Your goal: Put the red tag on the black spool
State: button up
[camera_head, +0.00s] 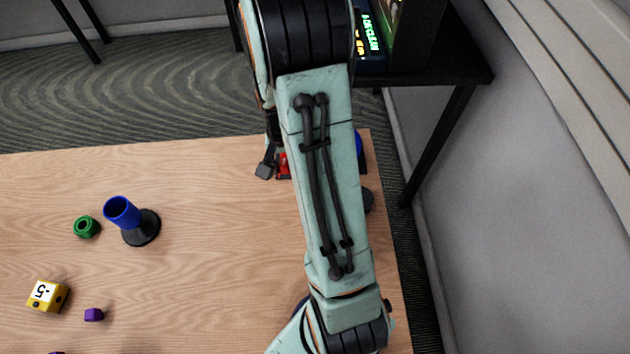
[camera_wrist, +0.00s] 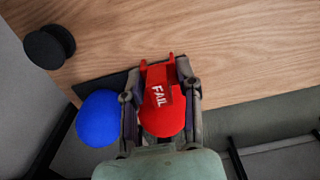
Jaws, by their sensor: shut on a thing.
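My gripper (camera_wrist: 162,72) is shut on the red tag (camera_wrist: 161,112), with a finger on each side of it. The tag has a rounded end and the white word "FAIL". In the head view a small part of the red tag (camera_head: 284,166) shows beside my arm, which hides most of the gripper. A round black thing, apparently the black spool (camera_wrist: 45,48), stands at the upper left of the wrist view, apart from the tag. In the head view its dark edge (camera_head: 368,201) shows right of my arm. Whether the tag touches the table cannot be told.
A blue rounded thing (camera_wrist: 100,119) is close beside my gripper, near a dark flat piece (camera_wrist: 98,88). On the wooden table (camera_head: 215,270) are a blue tube (camera_head: 121,209) on a black base, a green ring (camera_head: 86,227), a yellow block (camera_head: 47,296) and purple pieces (camera_head: 94,314).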

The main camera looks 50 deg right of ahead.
jog(key=shift+r+n, duration=0.2)
jog(key=shift+n, duration=0.2)
jog(key=shift+s+a+f+n, duration=0.15)
jog(key=shift+s+n, duration=0.25)
jog(key=shift+n, duration=0.5)
jog(key=s+d+r+m, duration=0.2)
jog(key=s+d, duration=0.6)
jog(key=s, duration=0.5)
jog(key=f, duration=0.7)
jog(key=shift+s+d+f, duration=0.15)
jog(key=shift+s+d, duration=0.05)
jog(key=shift+d, duration=0.15)
jog(key=shift+f, duration=0.1)
jog(key=o, duration=0.8)
jog(key=shift+f, duration=0.1)
